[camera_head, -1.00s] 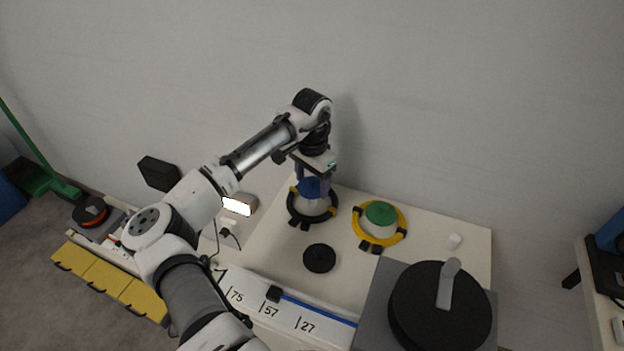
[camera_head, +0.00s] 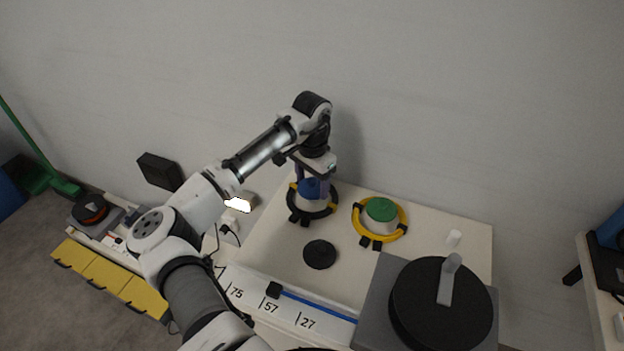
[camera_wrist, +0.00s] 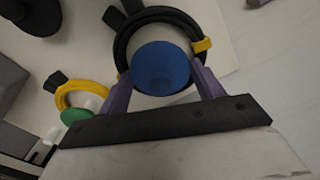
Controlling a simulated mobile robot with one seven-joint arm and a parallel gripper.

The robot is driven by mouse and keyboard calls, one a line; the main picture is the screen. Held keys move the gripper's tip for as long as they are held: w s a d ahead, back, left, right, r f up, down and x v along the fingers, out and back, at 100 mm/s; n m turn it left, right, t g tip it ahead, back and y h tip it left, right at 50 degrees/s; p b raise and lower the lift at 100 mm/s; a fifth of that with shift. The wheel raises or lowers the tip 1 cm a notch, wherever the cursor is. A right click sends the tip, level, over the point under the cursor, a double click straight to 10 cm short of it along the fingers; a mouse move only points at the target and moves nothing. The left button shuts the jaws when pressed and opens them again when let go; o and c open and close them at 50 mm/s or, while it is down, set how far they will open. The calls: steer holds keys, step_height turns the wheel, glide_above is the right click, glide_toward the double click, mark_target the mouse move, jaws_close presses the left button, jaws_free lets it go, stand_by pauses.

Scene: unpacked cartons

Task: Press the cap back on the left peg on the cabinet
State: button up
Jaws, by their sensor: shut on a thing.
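My gripper (camera_head: 313,187), with purple fingers, is shut on a blue round cap (camera_wrist: 162,68); the cap also shows in the head view (camera_head: 311,188). It is at the left peg (camera_head: 308,204), a pale stub inside a black ring with yellow marks (camera_head: 331,207). The cap covers the peg's top from above, and I cannot tell if it is seated. In the wrist view the cap lies inside the outline of the black ring (camera_wrist: 122,48). The right peg (camera_head: 379,224) has a green cap (camera_head: 381,209) and a yellow ring (camera_head: 357,225) around it.
The pale cabinet top (camera_head: 280,240) holds a black disc (camera_head: 319,254) in front of the left peg. A grey block with a large black disc (camera_head: 425,310) stands at front right. A wall is close behind.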

steer(key=o, duration=1.3)
steer(key=shift+r, duration=0.15)
steer(key=shift+r+p, duration=3.25)
steer(key=shift+r, duration=0.15)
jaws_close()
steer(key=shift+f, duration=0.2)
